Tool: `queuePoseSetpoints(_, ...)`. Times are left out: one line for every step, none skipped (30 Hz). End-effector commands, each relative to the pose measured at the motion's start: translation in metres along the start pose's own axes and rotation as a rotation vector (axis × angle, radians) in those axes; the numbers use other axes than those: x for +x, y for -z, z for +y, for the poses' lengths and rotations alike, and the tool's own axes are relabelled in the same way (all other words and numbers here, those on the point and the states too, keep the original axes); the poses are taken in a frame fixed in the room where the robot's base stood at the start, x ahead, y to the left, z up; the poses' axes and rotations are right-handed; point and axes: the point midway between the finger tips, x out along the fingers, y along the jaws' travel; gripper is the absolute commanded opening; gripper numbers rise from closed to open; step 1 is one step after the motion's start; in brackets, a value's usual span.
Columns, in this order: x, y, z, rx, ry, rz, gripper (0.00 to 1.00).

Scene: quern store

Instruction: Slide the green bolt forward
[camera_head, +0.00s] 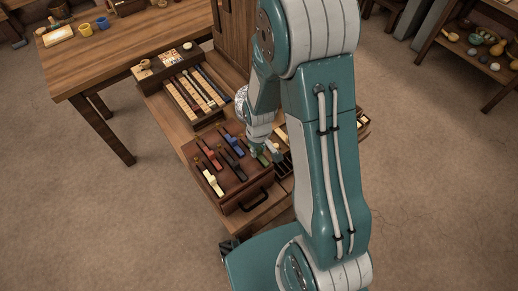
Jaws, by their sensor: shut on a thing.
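The green bolt (254,148) is on a brown case (239,189) with several coloured bolts, towards the case's right side in the head view. My gripper (265,151) is down at the green bolt and shut on it. The fingertips are small and partly hidden behind my own arm. Other bolts on the same case are red (209,156), blue (233,143), dark (231,160) and cream (213,183).
The case has a dark handle (255,203) on its near side. Behind it stands a box of long strips (196,93). A wooden table (130,60) is at the upper left, and a shelf with pots (480,55) at the upper right.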

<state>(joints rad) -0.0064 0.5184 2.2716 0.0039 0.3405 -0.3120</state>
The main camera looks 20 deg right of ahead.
Motion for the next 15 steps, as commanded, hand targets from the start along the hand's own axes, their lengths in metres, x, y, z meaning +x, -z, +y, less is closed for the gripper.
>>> queuePoseSetpoints(0.0015,-0.0067,0.0004,0.0,0.004,-0.017,0.0)
queuePoseSetpoints(0.0015,-0.0071,0.0005,0.0,0.004,-0.018,0.0)
queuePoseSetpoints(0.0016,-0.0076,0.0005,0.0,0.004,-0.019,0.0)
queuePoseSetpoints(0.0016,-0.0078,0.0005,0.0,0.004,-0.02,0.0)
queuePoseSetpoints(0.0017,-0.008,0.0004,0.001,0.005,-0.02,0.0)
queuePoseSetpoints(0.0018,-0.0081,0.0002,0.001,0.005,-0.021,0.0)
queuePoseSetpoints(0.0018,-0.0082,0.0001,0.001,0.005,-0.021,0.4)
queuePoseSetpoints(0.0019,-0.0083,0.0,0.0,0.005,-0.021,0.54)
queuePoseSetpoints(0.0018,-0.0081,0.0001,0.0,0.005,-0.021,0.66)
queuePoseSetpoints(0.0017,-0.0077,0.0003,0.0,0.005,-0.02,0.66)
queuePoseSetpoints(0.0016,-0.0073,0.0004,0.0,0.005,-0.019,0.66)
queuePoseSetpoints(0.0015,-0.0069,0.0005,0.0,0.004,-0.018,0.66)
queuePoseSetpoints(0.0014,-0.0065,0.0006,0.0,0.004,-0.017,0.66)
queuePoseSetpoints(0.0014,-0.0063,0.0006,0.0,0.004,-0.016,0.66)
queuePoseSetpoints(0.0013,-0.0059,0.0005,0.0,0.003,-0.015,0.66)
